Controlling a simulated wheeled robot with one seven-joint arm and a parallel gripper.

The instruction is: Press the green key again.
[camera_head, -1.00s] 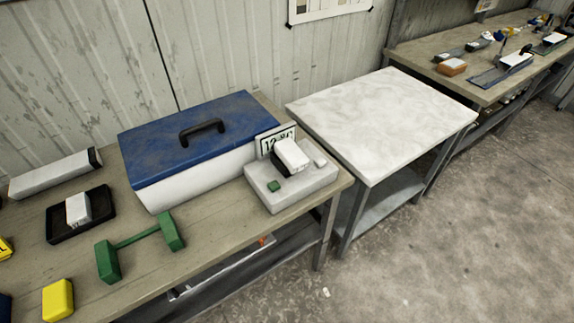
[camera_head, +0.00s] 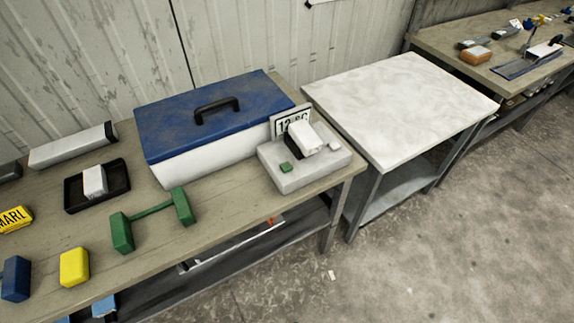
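The green key (camera_head: 286,168) is a small green block on the front left of a pale grey device (camera_head: 310,178). The device sits at the right end of the wooden bench. A white block with a dark side (camera_head: 305,138) is on top of the device, just behind and right of the key. A small pale piece (camera_head: 334,146) is at the device's right. A sign (camera_head: 291,123) reading "12" and more, partly hidden, stands at its back. Nothing covers the key. My gripper is not in view.
A blue-lidded box (camera_head: 172,127) stands left of the device. A green two-ended stand (camera_head: 152,209), a yellow block (camera_head: 74,267), a blue block (camera_head: 16,278) and a black tray (camera_head: 69,199) lie on the bench. A white-topped table (camera_head: 400,105) is bare.

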